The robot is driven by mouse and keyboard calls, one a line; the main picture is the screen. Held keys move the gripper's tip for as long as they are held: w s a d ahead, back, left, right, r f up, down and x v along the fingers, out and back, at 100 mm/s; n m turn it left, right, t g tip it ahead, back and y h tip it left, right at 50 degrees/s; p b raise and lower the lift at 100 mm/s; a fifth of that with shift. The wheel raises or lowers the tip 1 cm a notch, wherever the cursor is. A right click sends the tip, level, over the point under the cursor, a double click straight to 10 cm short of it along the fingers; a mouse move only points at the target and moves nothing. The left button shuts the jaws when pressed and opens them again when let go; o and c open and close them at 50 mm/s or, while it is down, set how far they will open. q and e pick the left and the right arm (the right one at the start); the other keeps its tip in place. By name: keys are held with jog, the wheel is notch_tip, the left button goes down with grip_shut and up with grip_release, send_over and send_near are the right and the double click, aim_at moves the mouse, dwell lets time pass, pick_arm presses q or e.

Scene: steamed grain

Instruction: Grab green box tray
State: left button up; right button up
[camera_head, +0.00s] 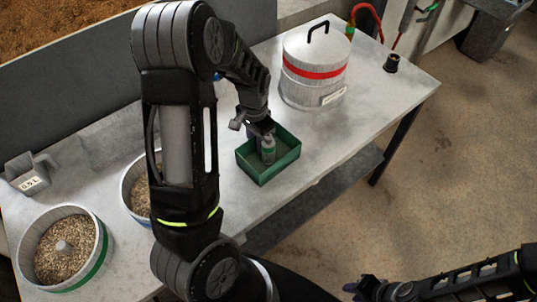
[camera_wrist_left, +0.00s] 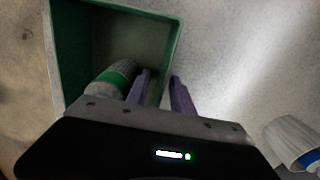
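The green box tray (camera_head: 283,167) is an open rectangular box on the grey table, right of the middle of the table in the head view. A small grey cylinder with a green band (camera_head: 268,152) stands or leans in it. My left gripper (camera_head: 257,130) is over the tray's back side. In the left wrist view, the tray (camera_wrist_left: 123,8) is ahead, and the purple fingers (camera_wrist_left: 161,92) are apart, one on each side of a tray wall, with a gap visible between them. The banded cylinder (camera_wrist_left: 113,76) is beside the left finger. My right gripper (camera_head: 358,288) is low at the bottom; its finger opening is unclear.
A metal canister with a red band (camera_head: 302,75) stands behind the tray. Two round grain containers (camera_head: 100,262) (camera_head: 131,197) and a small grey scoop-like box (camera_head: 27,172) are at left. A small black cup (camera_head: 391,63) is near the far right corner. The table's front edge is close to the tray.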

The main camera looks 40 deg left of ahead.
pick_arm(q)
grip_shut()
dwell(0.3)
dwell(1.2)
